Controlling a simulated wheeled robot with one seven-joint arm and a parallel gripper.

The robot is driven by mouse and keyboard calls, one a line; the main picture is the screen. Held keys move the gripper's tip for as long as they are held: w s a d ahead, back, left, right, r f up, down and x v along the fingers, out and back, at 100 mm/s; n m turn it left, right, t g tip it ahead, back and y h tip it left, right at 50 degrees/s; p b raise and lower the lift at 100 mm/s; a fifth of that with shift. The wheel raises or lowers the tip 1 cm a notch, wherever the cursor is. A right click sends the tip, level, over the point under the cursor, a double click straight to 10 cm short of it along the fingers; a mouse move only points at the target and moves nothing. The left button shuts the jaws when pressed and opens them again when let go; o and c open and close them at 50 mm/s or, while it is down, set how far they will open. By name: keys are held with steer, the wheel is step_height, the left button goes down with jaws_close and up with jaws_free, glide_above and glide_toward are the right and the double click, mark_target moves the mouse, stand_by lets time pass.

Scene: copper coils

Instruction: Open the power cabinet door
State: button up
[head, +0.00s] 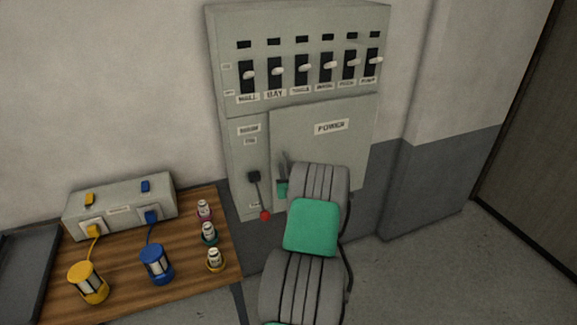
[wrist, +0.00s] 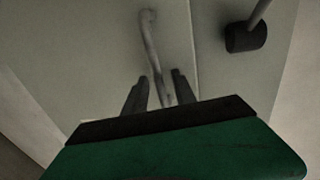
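The grey power cabinet (head: 248,172) stands against the wall. Its door (head: 345,150), labelled POWER, looks shut in the head view. In the wrist view, the door's slim bar handle (wrist: 152,40) runs down between the two dark fingers of my gripper (wrist: 159,88). The fingers are apart, with a gap on each side of the bar; whether either touches it, I cannot tell. In the head view my gripper (head: 283,178) is at the door's left side, partly hidden by my arm, which also covers the door's lower part.
A lever with a red knob (head: 265,215) hangs left of the door; its black mount (wrist: 246,38) shows in the wrist view. Several switches (head: 303,70) line the cabinet top. A wooden table (head: 190,285) with lamps and small bottles stands at left. Floor (head: 430,280) at right is clear.

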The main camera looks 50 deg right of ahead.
jaws_close()
stand_by(0.3)
stand_by(1.2)
